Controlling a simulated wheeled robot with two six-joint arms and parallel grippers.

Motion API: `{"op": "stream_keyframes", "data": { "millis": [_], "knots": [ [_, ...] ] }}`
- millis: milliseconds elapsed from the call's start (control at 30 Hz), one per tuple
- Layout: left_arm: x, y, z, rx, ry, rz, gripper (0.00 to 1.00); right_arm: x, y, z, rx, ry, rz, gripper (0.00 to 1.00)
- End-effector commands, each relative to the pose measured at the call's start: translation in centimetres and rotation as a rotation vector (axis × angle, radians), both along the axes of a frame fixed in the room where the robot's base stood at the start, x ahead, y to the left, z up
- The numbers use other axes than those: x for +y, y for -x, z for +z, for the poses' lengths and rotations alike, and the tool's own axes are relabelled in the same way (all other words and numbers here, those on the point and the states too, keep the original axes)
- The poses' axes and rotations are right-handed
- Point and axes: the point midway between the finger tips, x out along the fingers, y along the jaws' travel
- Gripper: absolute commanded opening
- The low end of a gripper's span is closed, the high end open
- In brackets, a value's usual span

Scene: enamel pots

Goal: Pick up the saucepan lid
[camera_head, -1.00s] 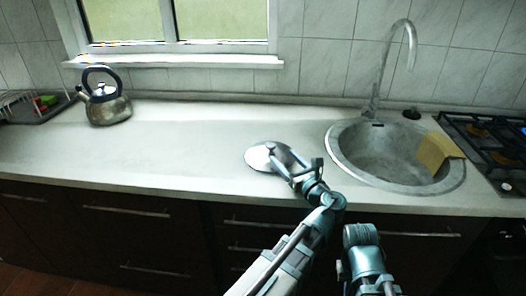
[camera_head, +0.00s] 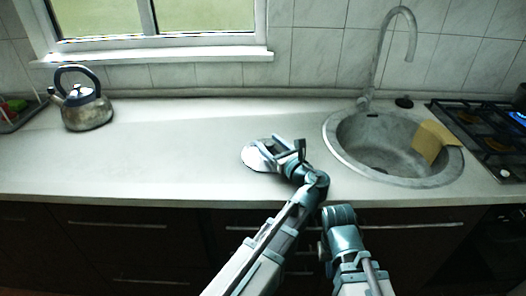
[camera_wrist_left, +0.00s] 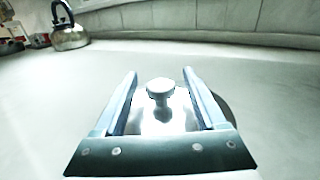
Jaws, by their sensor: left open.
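The saucepan lid (camera_head: 252,158) is a round, shiny metal disc lying on the countertop, left of the sink. Its knob (camera_wrist_left: 160,88) stands up in the left wrist view, between the two fingers of my left gripper (camera_wrist_left: 160,80). The fingers are open, one on each side of the knob, with a gap on both sides. In the head view my left gripper (camera_head: 275,145) covers the right part of the lid and hides the knob. My right arm shows low in the head view, right of the left arm; I cannot make out its fingers.
A round grey sink (camera_head: 345,165) with a yellow cloth (camera_head: 432,141) over its edge lies to the right, with a tall faucet (camera_head: 373,60) behind. A gas hob (camera_head: 485,135) is at far right. A kettle (camera_head: 86,108) stands at left. The counter between kettle and lid is clear.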

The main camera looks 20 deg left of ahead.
Motion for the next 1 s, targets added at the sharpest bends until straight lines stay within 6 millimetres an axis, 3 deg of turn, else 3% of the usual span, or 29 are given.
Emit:
{"op": "stream_keyframes", "data": {
  "millis": [100, 500, 1000],
  "knots": [
    [0.00, 0.03, -0.01, 0.000, 0.000, 0.000, 0.71, -0.03, 0.02, -0.01, 0.000, 0.000, 0.000, 0.00],
    [0.01, 0.04, 0.00, 0.000, 0.000, 0.000, 0.00, -0.02, 0.02, -0.01, 0.000, 0.000, 0.000, 0.00],
    [0.03, 0.03, 0.08, 0.000, -0.001, 0.000, 0.00, -0.02, 0.02, 0.06, 0.000, 0.000, 0.000, 0.00]
  ]
}}
